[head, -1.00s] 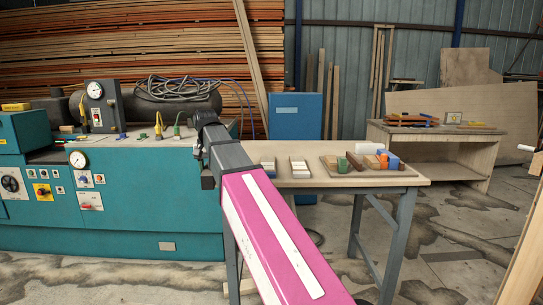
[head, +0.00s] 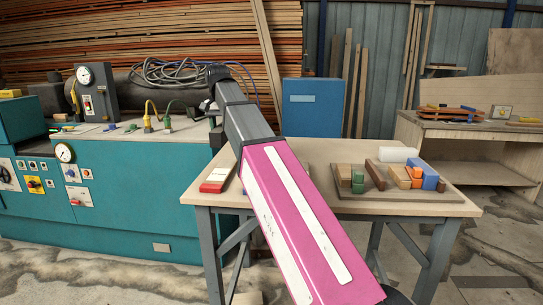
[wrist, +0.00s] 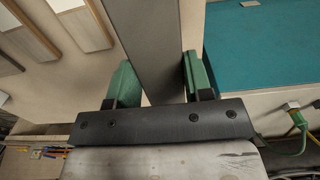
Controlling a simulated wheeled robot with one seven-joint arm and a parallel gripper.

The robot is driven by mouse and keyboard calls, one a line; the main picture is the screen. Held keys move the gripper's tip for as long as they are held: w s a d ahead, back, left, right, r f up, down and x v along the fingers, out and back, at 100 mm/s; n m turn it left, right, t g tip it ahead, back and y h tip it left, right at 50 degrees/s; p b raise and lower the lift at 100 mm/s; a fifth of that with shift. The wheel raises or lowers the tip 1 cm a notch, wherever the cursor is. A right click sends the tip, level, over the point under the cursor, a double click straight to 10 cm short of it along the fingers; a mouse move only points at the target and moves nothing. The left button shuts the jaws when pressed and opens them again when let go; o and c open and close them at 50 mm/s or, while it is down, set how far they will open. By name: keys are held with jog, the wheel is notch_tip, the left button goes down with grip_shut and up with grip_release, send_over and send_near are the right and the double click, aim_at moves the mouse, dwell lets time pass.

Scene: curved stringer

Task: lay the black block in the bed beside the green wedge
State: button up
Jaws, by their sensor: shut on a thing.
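My gripper (wrist: 160,90) is shut on the black block (wrist: 157,40), which shows as a long dark grey bar between its two green fingertips in the wrist view. In the head view the end of my arm (head: 217,75) is above the gap between the teal machine and the wooden table; the block cannot be made out clearly there. The green wedge (head: 357,181) appears to be the small green piece on the low brown tray (head: 400,193), which seems to be the bed. It sits between tan and brown pieces. My gripper is well to the left of the tray.
The wooden table (head: 300,205) also bears a red and white piece (head: 216,179) at its left. Orange, blue and white blocks (head: 430,176) are on the tray's right part. The teal machine (head: 120,190) stands left, with a green cable (wrist: 295,125) near my gripper.

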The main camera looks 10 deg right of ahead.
jog(key=shift+w+d+f, duration=0.85)
jog(key=shift+d+f, duration=0.95)
jog(key=shift+w+d+f, duration=0.8)
jog(key=shift+d+f, duration=0.95)
jog(key=shift+f, duration=0.1)
jog(key=shift+w+d+f, duration=0.85)
jog(key=shift+d+f, duration=0.95)
jog(key=shift+f, duration=0.15)
jog(key=o, duration=1.1)
